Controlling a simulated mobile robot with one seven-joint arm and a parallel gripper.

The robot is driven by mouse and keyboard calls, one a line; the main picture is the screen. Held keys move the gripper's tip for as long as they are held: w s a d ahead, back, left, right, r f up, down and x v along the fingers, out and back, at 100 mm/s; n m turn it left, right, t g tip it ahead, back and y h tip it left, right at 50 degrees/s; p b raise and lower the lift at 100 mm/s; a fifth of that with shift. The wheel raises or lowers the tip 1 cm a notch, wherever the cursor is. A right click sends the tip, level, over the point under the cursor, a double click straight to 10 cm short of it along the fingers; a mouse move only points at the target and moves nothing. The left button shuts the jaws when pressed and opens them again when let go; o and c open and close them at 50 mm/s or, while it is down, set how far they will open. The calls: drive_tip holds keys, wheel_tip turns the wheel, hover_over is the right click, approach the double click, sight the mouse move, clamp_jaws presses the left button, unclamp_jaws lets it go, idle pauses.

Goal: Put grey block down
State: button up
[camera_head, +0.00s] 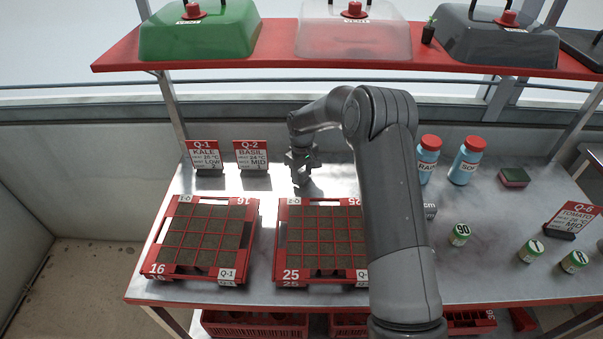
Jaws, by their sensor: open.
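My gripper (301,172) is above the bright back part of the metal bench, behind the right seed tray. It points down, and its jaws are open. The grey block cannot be made out clearly: the small dark grey shape at the jaws blends with the fingers. I cannot tell whether a block stands between or under them, or whether anything touches the bench there. My arm crosses the middle of the view and hides part of the right tray and the bench behind it.
Red seed trays Q-1 (178,274) and 25 (318,276) hold soil. Sign cards KALE (205,155) and BASIL (251,154) stand left of my gripper. Bottles (466,162), a sponge (513,178) and small jars (459,235) are right. A red shelf (277,57) with domes hangs above.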

sight(302, 172)
wheel_tip(302, 172, up, 6)
drive_tip(key=shift+f, duration=0.1)
idle(0.5)
